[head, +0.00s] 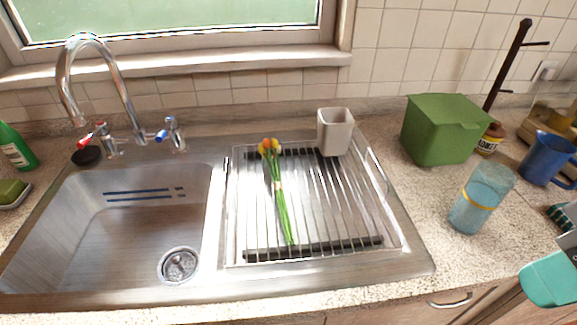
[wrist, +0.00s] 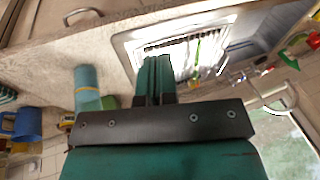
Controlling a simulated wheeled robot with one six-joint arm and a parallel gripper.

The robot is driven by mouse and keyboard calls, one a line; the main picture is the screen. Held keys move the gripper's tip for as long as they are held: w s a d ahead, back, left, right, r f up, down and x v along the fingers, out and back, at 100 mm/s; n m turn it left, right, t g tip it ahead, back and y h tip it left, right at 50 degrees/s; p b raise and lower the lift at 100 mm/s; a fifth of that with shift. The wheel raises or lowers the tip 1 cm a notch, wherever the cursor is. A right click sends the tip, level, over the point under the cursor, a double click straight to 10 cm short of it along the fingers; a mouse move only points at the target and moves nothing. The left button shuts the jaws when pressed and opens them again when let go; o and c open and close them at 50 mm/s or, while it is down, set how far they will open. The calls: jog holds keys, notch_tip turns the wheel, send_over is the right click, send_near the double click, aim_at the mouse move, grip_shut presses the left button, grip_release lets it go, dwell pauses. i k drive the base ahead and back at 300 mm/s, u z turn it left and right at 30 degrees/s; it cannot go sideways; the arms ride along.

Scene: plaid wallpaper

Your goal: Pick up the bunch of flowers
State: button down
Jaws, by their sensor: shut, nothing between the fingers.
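The bunch of flowers (head: 278,190) has orange and yellow heads and long green stems. It lies on the wire drying rack (head: 330,205) over the right side of the steel sink, heads toward the wall. In the wrist view its green stems (wrist: 196,52) show small, beyond my gripper. My gripper (wrist: 154,62) has dark teal fingers that are closed together and empty. It is well apart from the flowers. In the head view, teal parts of my arm show at the right edge; the fingertips cannot be made out clearly there.
A beige cup (head: 335,131) stands at the rack's back right. On the right counter are a green box (head: 440,129), a blue glass (head: 482,199), a honey jar (head: 490,139), a blue jug (head: 547,158) and a dark stand (head: 508,65). The tap (head: 95,85) rises behind the empty left basin.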

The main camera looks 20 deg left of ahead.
aim_at(272, 149)
jog(key=u, duration=0.5)
jog(key=k, duration=1.05)
jog(key=z, duration=0.1)
jog(key=i, duration=1.5)
jog(key=u, duration=0.95)
